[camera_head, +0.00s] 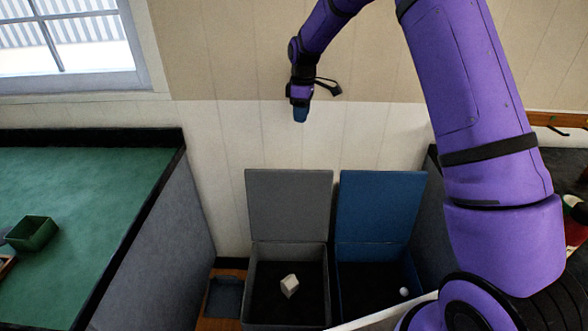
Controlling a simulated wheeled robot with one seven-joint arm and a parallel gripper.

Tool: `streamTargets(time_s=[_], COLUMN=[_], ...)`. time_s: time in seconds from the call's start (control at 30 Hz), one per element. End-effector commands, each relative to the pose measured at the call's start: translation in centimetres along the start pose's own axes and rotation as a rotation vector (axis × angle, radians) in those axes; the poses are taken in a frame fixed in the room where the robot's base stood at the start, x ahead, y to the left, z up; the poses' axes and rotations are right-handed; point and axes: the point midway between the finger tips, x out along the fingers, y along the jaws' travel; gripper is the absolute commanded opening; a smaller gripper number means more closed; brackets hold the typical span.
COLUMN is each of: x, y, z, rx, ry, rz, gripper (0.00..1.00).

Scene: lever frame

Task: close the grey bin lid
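The grey bin (287,326) stands low between two counters, with a pale block-like object (289,285) in it. Its grey lid (289,205) stands open, upright at the back of the bin. My gripper (300,114) hangs above and behind the lids, near the wall, apart from the grey lid. Its fingers are small and dark, and I cannot see whether they are open or shut.
A blue bin with its blue lid (382,207) upright stands right beside the grey one, a small white ball (403,291) inside. A green-topped counter (85,200) with a green box (32,233) is at left. My purple arm fills the right.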

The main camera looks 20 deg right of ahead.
Motion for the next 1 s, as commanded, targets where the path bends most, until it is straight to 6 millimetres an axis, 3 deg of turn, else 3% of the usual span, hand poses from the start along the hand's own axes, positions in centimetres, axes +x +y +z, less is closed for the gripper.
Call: streamTargets(time_s=[0.03,0.1,0.3,0.67,1.0], x=[2.2,4.8,10.3,14.0,19.8], y=[0.8,1.7,3.3,3.6,3.1], z=[-0.6,-1.3,-2.5,-2.8,-2.6], rx=[-0.028,-0.071,-0.16,-0.198,-0.198], ry=[-0.009,-0.017,-0.03,-0.035,-0.035], rz=[-0.018,-0.037,-0.076,-0.093,-0.094], gripper=[0.38,0.38,0.38,0.38,0.38])
